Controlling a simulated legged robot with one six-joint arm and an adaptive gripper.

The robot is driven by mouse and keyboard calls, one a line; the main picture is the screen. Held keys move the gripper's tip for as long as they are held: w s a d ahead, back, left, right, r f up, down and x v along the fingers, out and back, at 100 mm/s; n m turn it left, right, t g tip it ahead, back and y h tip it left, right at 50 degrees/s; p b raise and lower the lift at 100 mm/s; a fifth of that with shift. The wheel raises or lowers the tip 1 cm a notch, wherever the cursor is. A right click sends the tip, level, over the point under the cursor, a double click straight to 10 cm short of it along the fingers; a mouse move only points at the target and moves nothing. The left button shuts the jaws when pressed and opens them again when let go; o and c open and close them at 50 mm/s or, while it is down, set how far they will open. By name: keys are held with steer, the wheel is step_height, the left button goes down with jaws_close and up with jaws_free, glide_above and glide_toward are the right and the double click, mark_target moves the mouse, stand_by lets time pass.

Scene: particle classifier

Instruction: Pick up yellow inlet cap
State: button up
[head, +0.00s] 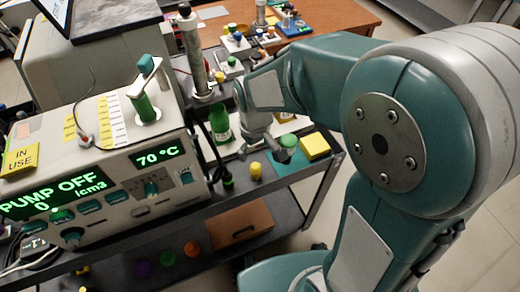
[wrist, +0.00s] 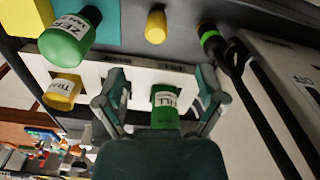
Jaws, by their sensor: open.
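A small upright yellow cap (head: 256,172) stands on the bench's front strip, right of the pump unit. The same cap appears to be the yellow cylinder (wrist: 156,27) at the top middle of the wrist view. My gripper (head: 266,148) is a little above and behind it in the head view. In the wrist view my gripper (wrist: 163,78) has its two fingers spread wide, with the cap beyond the fingertips and untouched. A labelled green bottle (wrist: 165,98) shows between the fingers; its depth relative to them is unclear.
The pump unit (head: 110,170) stands left of the cap. A green bottle (head: 220,122) is behind it. A labelled yellow container (wrist: 62,90) and a black hose end (wrist: 212,40) flank the gripper.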

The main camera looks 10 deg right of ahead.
mark_target(256, 166)
steer(key=shift+w+f, duration=0.65)
steer(key=shift+d+f, duration=0.1)
steer(key=shift+f, duration=0.2)
steer(key=f, duration=0.4)
steer(key=shift+a+f, duration=0.3)
steer(key=shift+f, duration=0.05)
steer(key=f, duration=0.5)
steer(key=shift+s+d, duration=0.2)
steer(key=shift+d, duration=0.15)
steer(key=shift+a+f, duration=0.1)
steer(key=shift+f, duration=0.2)
steer(key=c, duration=1.1)
